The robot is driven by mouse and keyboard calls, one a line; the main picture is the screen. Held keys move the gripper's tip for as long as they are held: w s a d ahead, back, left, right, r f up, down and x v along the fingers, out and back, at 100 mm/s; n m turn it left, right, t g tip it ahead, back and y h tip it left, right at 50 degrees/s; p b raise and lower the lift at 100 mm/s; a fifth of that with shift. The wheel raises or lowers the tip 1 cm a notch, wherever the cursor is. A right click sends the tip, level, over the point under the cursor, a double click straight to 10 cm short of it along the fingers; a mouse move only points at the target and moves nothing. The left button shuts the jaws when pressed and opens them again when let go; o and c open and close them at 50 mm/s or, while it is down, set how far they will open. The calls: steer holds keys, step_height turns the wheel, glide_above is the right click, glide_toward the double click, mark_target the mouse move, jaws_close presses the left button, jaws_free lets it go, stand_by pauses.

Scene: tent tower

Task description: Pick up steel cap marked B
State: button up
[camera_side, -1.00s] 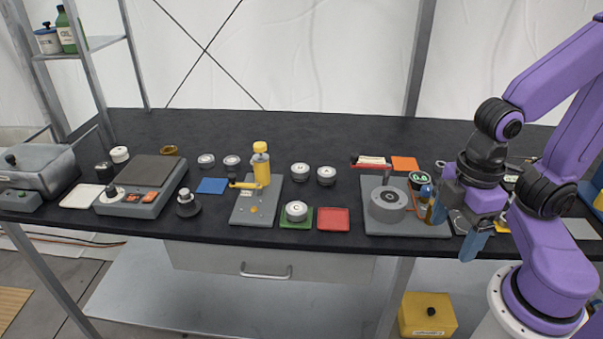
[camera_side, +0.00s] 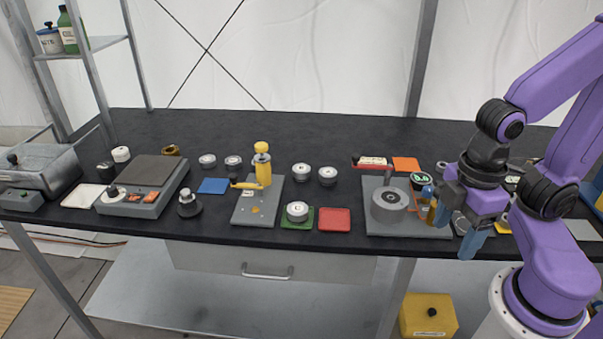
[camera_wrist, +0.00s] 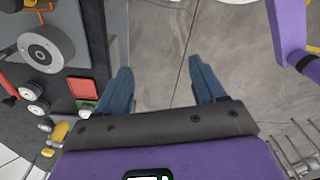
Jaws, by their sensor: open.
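Several round steel caps lie on the black table, and their letters are too small to tell which is B. In the side view one cap (camera_side: 297,211) sits on the green mat (camera_side: 289,223). Two caps, a left one (camera_side: 301,170) and a right one (camera_side: 327,175), stand behind it. Two more, one (camera_side: 207,161) and another (camera_side: 233,163), are farther left. My gripper (camera_side: 470,238) is open and empty at the table's right front edge, well right of these caps. In the wrist view my gripper (camera_wrist: 163,85) points at the floor, with caps (camera_wrist: 31,90) at left.
A grey round fixture (camera_side: 390,204) on a plate stands just left of my gripper, with small bottles beside it. The floor shows beyond the table edge.

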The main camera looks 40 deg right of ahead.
steer(key=w+a+f+n+t+h, duration=0.2)
steer(key=w+a+n+h, duration=0.15)
steer(key=w, duration=0.85)
steer(key=w+a+f+n+t+h, duration=0.15)
steer(key=w+h, duration=0.25)
steer(key=w, duration=0.7)
steer(key=n+t+h, duration=0.4)
steer(key=n, duration=0.3)
glide_toward(301, 169)
steer(key=shift+g+h, duration=0.25)
steer(key=x, duration=1)
steer(key=shift+w+f, duration=0.2)
steer(key=shift+w, duration=0.2)
steer(key=c, duration=0.9)
